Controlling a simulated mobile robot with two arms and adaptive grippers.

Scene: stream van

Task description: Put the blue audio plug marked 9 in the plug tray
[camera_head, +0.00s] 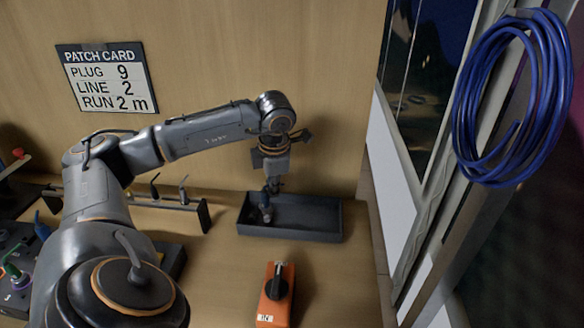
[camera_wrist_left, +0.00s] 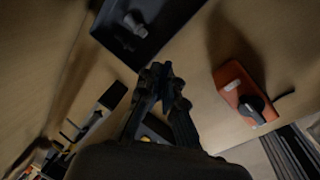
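The dark plug tray (camera_head: 318,235) lies on the bench, and its corner shows in the wrist view (camera_wrist_left: 172,32). My left gripper (camera_head: 272,186) points down over the tray's left part. In the wrist view its fingertips (camera_wrist_left: 163,74) are close together, and I cannot tell whether something is between them. A small dark plug-like piece with a grey end (camera_head: 266,213) shows just below the fingers, at the tray's left part. A grey piece in the tray (camera_wrist_left: 137,25) shows in the wrist view, apart from the fingertips. No mark 9 is readable on it. My right gripper is out of view.
An orange box with a black knob (camera_head: 276,291) stands in front of the tray. A rack with several upright plugs (camera_head: 170,201) is left of it, partly behind my arm. A patch card (camera_head: 105,78) reads plug 9, line 2. A blue cable coil (camera_head: 512,98) hangs right.

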